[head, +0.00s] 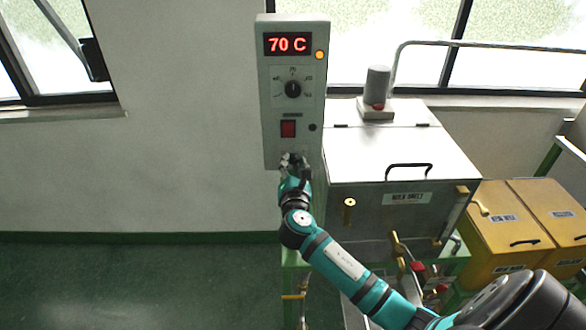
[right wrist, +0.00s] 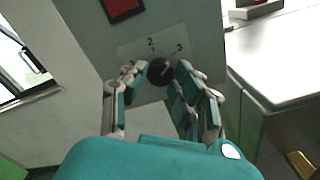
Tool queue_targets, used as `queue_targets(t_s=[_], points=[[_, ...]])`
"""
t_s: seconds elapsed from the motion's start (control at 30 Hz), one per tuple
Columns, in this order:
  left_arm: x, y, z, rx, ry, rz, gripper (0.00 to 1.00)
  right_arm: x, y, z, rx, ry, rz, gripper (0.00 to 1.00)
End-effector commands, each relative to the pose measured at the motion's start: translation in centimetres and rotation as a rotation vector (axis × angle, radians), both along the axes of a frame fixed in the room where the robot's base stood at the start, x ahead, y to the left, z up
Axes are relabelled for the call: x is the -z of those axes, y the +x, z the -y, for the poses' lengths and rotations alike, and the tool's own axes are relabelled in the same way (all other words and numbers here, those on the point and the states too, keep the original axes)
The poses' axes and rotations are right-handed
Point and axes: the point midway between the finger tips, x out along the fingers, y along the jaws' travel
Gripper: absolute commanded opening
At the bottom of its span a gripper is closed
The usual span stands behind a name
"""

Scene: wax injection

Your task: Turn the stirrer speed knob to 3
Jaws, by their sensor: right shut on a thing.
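The stirrer speed knob (right wrist: 160,72) is a small black round knob low on the control box, in the right wrist view. Its scale plate (right wrist: 126,52) shows a 2 above the knob and a 3 to the upper right. A pale mark on the knob points up and right, roughly towards the 3; its exact setting is too small to tell. My right gripper (right wrist: 162,75) is shut on the knob, one finger on each side. In the head view my right gripper (head: 294,162) is at the box's lower edge and hides this knob. My left gripper is not in view.
The grey control box (head: 268,125) carries a red 70 C display (head: 288,44), a temperature knob (head: 292,89) and a red switch (head: 288,129). A steel tank (head: 370,160) stands right beside it, with yellow boxes (head: 505,230) farther right. The floor at left is clear.

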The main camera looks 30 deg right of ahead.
Motion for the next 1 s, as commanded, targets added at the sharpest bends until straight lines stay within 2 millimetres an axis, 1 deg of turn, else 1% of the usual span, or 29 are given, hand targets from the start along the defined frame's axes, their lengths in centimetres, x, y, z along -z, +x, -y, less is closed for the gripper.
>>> queue_targets(t_s=[0.1,0.33,0.83,0.87,1.0], points=[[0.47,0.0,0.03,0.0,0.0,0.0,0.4,0.16,-0.03,0.0,0.001,0.049,0.029,0.0],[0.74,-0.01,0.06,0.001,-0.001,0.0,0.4,0.09,0.0,-0.05,0.0,0.103,0.061,0.0],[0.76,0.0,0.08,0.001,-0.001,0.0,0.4,0.03,0.0,-0.04,0.0,0.116,0.069,0.0],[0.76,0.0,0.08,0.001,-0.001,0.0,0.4,0.03,0.0,-0.04,0.0,0.116,0.069,0.32],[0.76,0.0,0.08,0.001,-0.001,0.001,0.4,0.02,0.0,-0.03,0.0,0.115,0.069,0.51]])
